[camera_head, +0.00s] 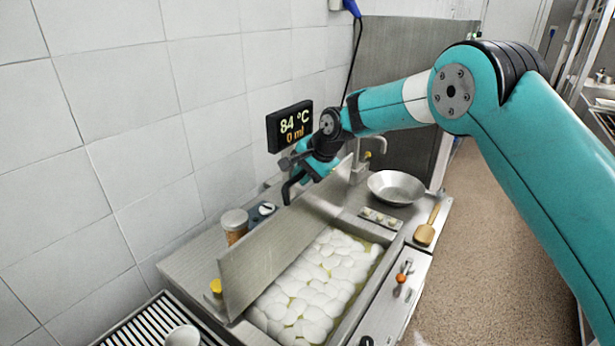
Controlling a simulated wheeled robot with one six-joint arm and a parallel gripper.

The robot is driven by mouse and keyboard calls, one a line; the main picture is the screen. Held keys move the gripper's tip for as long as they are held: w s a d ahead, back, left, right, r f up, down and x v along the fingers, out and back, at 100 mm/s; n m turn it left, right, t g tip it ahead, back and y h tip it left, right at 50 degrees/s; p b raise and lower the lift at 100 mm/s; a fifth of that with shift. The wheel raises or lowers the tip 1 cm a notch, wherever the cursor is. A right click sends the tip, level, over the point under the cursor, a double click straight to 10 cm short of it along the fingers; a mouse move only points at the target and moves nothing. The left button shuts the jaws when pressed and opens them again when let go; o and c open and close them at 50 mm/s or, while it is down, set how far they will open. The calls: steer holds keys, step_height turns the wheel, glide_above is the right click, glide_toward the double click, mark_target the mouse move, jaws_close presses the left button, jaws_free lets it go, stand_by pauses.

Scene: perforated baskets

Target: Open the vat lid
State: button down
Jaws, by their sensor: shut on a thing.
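The vat (377,275) is a steel basin in the counter, filled with white rounded pieces in yellowish liquid. Its lid (262,262) is a flat metal panel, tilted up steeply along the vat's left long side, so the vat's inside shows. My gripper (291,190) is at the lid's upper edge near its far end, shut on the lid. The exact contact between the fingers and the lid is partly hidden by the wrist.
A jar (235,225) stands behind the lid by the tiled wall. A display (289,127) reads 84 °C and 0 ml. A slatted rack (150,325) is at front left.

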steer(key=shift+a, duration=0.1)
stand_by(0.3)
steer(key=c, duration=1.1)
jaws_free()
steer(key=b+v, duration=0.5)
steer(key=v, duration=1.2)
steer(key=shift+r, duration=0.2)
steer(key=s+d+f+n+g+b, duration=0.1)
steer(key=s+f+n, duration=0.3)
steer(key=s, duration=0.8)
steer(key=s+d+f+n+g+b, duration=0.1)
steer(key=s+f+n, duration=0.3)
steer(key=s, duration=0.9)
steer(key=s+d+f+n+g+b, duration=0.2)
steer(key=s+n, duration=0.4)
steer(key=s, duration=0.6)
steer(key=shift+s+d+f+n+h, duration=0.4)
steer(key=shift+d+f, duration=0.4)
steer(key=shift+f, duration=0.15)
